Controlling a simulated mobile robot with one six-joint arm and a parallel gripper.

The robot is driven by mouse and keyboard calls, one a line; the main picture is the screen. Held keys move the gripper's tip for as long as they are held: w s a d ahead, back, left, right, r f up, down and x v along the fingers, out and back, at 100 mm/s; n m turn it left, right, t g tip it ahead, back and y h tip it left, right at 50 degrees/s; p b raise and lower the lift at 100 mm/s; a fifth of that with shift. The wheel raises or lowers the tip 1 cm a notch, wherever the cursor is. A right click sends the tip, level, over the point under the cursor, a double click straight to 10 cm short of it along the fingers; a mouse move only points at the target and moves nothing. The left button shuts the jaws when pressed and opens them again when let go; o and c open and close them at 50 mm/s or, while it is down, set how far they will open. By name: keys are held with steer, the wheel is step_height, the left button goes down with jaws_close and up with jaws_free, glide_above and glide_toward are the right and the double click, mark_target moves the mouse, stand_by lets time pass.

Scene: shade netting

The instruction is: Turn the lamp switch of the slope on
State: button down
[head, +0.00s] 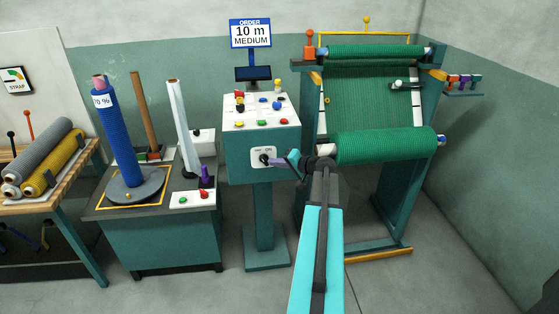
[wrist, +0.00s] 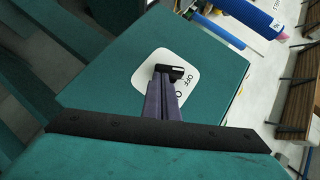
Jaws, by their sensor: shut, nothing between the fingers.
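The lamp switch is a black knob (wrist: 178,71) on a white rounded plate (wrist: 150,72) on the front face of the teal slope console (head: 240,172). In the wrist view the plate reads OFF, and a second label beside it is partly hidden by my fingers. The plate also shows in the head view (head: 257,152). My gripper (wrist: 164,80) has its purple fingers together, with the tips right at the knob. I cannot tell whether they touch it. It also shows in the head view (head: 271,161), reaching in from the right.
The console's sloped top (head: 262,113) carries several coloured buttons, with an order sign (head: 250,33) above. A netting roller frame (head: 385,145) stands close on the right. A bench with a blue roll (head: 117,130) stands on the left. Floor in front is mostly free.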

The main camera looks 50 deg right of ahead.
steer(key=shift+a+f+b, duration=0.1)
steer(key=shift+f+b, duration=0.1)
steer(key=shift+b, duration=0.3)
steer(key=shift+s+t+b, duration=0.1)
steer(key=shift+t+b, duration=0.2)
steer(key=shift+f+m+y+b, duration=0.15)
steer(key=shift+m+y+b, duration=0.2)
steer(key=shift+b, duration=0.35)
steer(key=shift+d+f+m+t+b, duration=0.3)
steer(key=shift+t+b, duration=0.3)
steer(key=shift+b, duration=0.6)
